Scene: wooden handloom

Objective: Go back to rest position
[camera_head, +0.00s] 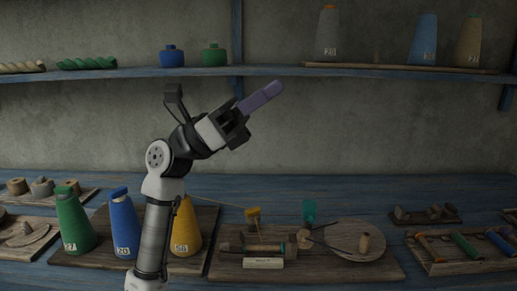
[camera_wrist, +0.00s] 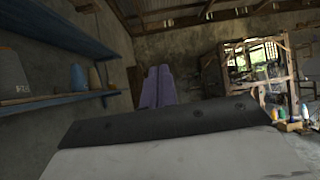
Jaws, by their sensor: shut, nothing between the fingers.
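My gripper (camera_head: 260,97) is raised in the air in front of the back wall, a little below and in front of the upper shelf. Its purple-grey fingers are closed together with nothing between them and point up to the right. In the wrist view the two fingers (camera_wrist: 157,88) stand side by side, touching, beyond my dark wrist edge. My arm rises from the lower front of the head view and bends at the elbow. The gripper touches nothing that I can see.
The blue upper shelf (camera_head: 270,71) holds cones and small jars, including a green jar (camera_head: 214,55). The workbench below holds green (camera_head: 74,221), blue (camera_head: 124,226) and yellow (camera_head: 186,230) cones, a winding device (camera_head: 252,246) and trays. In the wrist view a wooden loom frame (camera_wrist: 250,68) stands right.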

